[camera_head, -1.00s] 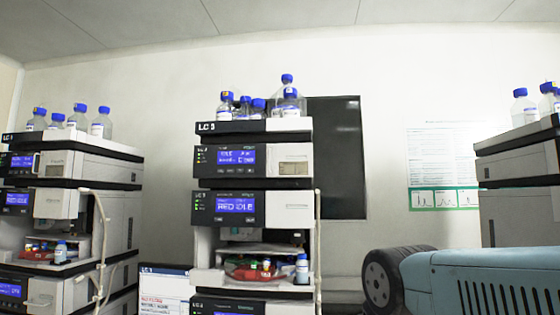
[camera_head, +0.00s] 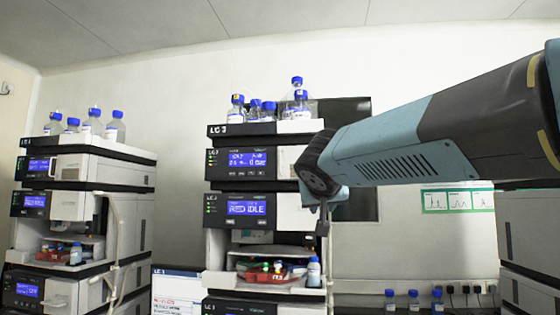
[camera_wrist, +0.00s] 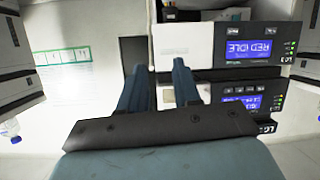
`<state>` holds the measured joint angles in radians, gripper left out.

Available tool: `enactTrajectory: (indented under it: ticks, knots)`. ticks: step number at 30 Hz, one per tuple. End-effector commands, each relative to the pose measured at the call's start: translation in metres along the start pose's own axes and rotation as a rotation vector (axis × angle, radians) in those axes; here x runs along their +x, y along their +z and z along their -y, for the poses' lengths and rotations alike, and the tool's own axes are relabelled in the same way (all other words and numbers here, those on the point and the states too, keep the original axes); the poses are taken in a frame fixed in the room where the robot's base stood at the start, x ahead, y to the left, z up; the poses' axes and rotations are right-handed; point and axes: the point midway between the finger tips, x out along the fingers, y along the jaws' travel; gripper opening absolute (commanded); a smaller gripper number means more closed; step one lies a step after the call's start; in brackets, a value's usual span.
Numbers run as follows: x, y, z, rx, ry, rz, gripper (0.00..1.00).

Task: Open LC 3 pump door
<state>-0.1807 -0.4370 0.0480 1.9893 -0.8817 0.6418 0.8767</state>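The LC 3 stack (camera_head: 232,130) stands in the middle of the head view. Its upper module (camera_head: 238,163) has a blue display and a light panel on its right, partly behind my arm. The module below (camera_head: 247,207) reads "RED IDLE". I cannot read which one is the pump. No door looks open. My gripper (camera_head: 323,222) is at the stack's right front; its fingers are hard to see there. In the wrist view, my gripper (camera_wrist: 159,70) is open and empty, with the upside-down stack front beyond. The upper module (camera_wrist: 240,97) is partly behind the right finger.
Blue-capped bottles (camera_head: 255,108) stand on the stack. A tray of red and other small items (camera_head: 262,270) and a bottle (camera_head: 314,272) sit in its lower opening. Another stack (camera_head: 85,165) is at left. A dark screen (camera_head: 350,112) hangs behind. Several bottles (camera_head: 413,300) stand at lower right.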

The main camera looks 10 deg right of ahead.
Motion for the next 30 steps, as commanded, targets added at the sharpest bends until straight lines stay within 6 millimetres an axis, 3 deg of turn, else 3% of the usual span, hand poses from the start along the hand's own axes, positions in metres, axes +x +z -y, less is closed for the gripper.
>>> enactTrajectory:
  ticks: [1, 3, 6, 9, 12, 17, 30]
  knots:
    - [0.003, -0.029, 0.014, 0.011, -0.014, -0.063, 0.32]
    - [0.004, -0.066, 0.031, 0.031, -0.035, -0.151, 0.32]
    - [0.002, -0.109, 0.053, 0.058, -0.071, -0.254, 0.32]
    - [-0.002, -0.137, 0.069, 0.078, -0.102, -0.323, 0.32]
    - [-0.003, -0.152, 0.079, 0.089, -0.121, -0.360, 0.32]
    - [0.001, -0.160, 0.083, 0.094, -0.129, -0.374, 0.32]
    - [0.065, -0.184, 0.090, 0.093, -0.128, -0.371, 0.32]
